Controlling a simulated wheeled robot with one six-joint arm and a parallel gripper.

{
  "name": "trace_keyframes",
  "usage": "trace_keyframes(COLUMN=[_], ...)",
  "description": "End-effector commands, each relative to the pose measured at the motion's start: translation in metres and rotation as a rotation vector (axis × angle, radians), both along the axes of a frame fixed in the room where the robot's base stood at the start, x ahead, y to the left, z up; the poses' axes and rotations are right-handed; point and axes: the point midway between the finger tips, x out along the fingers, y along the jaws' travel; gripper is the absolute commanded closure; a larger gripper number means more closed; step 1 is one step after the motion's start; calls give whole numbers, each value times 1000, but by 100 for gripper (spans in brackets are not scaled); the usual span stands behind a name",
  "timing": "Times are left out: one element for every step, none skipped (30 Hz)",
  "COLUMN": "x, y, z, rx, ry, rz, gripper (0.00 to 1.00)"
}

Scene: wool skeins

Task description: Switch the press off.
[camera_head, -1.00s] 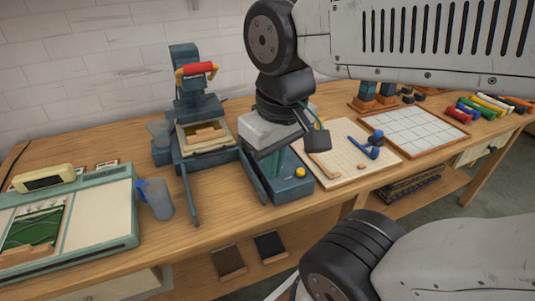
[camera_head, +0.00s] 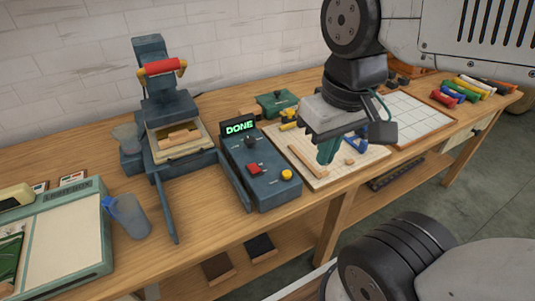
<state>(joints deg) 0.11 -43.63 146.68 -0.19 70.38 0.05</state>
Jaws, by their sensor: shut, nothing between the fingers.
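The press (camera_head: 163,105), dark blue with a red handle (camera_head: 163,66) at its top, stands at the left of the bench. Its lower bed (camera_head: 184,152) holds a pale frame with wooden pieces. Beside it is a dark blue control box (camera_head: 259,185). Its screen (camera_head: 239,127) reads DONE in green. I cannot tell which way the switch is tipped. My gripper (camera_head: 326,158) is shut and empty, pointing down to the right of the box, above the gridded board.
The gridded board (camera_head: 309,173) holds a wooden strip and blue tools. A blue jug (camera_head: 127,216) and a pale green light box (camera_head: 67,248) are at the left. A green case (camera_head: 277,103) sits behind the control box. A white tiled tray (camera_head: 424,127) lies at the right.

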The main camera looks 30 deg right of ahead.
Motion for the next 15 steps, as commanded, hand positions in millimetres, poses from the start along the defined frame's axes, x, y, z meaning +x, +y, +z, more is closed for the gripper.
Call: trace_keyframes(x=[0, 0, 0, 0, 0, 1, 3, 5, 10, 15, 21, 30, 38, 48, 62], y=[0, 0, 0, 0, 0, 0, 0, 0, 1, 1, 1, 2, 3, 3, 4], z=[0, 0, 0, 0, 0, 1, 1, 2, 4, 6, 8, 11, 13, 15, 17], rx=[0, 0, 0, 0, 0, 0, 1, 1, 1, 2, 2, 3, 4, 4, 5], ry=[0, 0, 0, 0, 0, 2, 6, 11, 20, 30, 41, 60, 75, 92, 115], rz=[0, 0, 0, 0, 0, 0, 0, 0, 1, 1, 2, 3, 3, 3, 3], gripper=[100, 100, 100, 100, 100, 100, 100, 100, 100, 100, 100, 100, 100, 100, 100])
